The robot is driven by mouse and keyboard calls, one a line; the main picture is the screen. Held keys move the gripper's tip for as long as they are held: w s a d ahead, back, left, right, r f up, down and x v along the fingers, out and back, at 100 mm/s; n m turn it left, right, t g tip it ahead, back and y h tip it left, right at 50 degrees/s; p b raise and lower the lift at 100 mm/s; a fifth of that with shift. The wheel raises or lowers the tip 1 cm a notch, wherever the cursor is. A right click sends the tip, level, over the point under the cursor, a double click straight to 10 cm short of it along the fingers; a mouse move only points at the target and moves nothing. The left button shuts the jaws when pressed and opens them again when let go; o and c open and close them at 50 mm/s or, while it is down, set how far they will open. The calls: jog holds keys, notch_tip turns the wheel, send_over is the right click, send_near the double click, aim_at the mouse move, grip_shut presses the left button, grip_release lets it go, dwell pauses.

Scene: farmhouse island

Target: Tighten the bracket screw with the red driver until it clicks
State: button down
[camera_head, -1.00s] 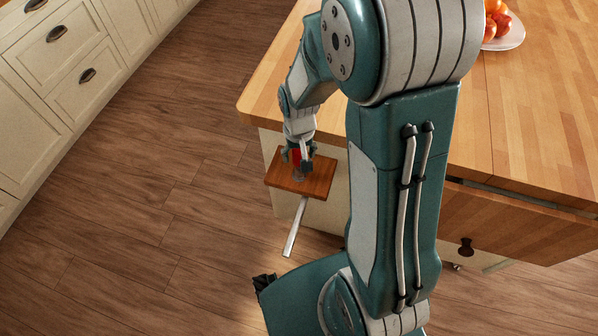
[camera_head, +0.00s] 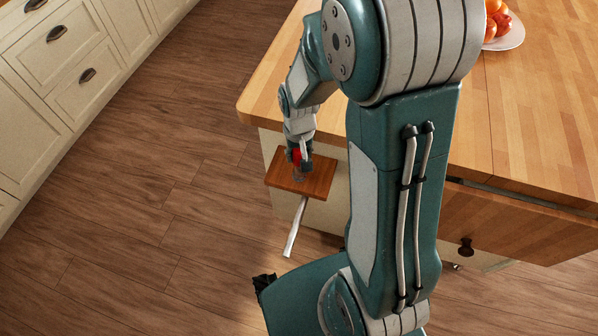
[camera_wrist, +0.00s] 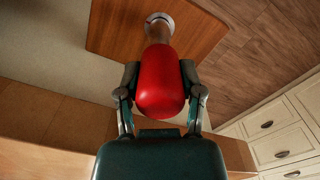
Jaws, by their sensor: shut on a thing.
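The red driver (camera_wrist: 161,98) has a rounded red handle, and my gripper (camera_wrist: 160,76) is shut on it with a finger on each side. In the head view the driver (camera_head: 297,156) shows as a small red patch in my gripper (camera_head: 300,153), above a small wooden board (camera_head: 322,177). In the wrist view a brownish shank runs from the handle to a pale round collar (camera_wrist: 153,17) at the wooden board (camera_wrist: 112,28). The screw itself is hidden there. I cannot tell whether the tip sits in it.
A pale strip (camera_head: 295,230) slants down below the board. A plate of red and orange fruit (camera_head: 512,38) is on top. Cream cabinets (camera_head: 50,90) line the left; floor between is clear.

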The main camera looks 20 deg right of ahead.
jog(key=shift+r, duration=0.75)
dwell(0.4)
jog(key=shift+r, duration=3.55)
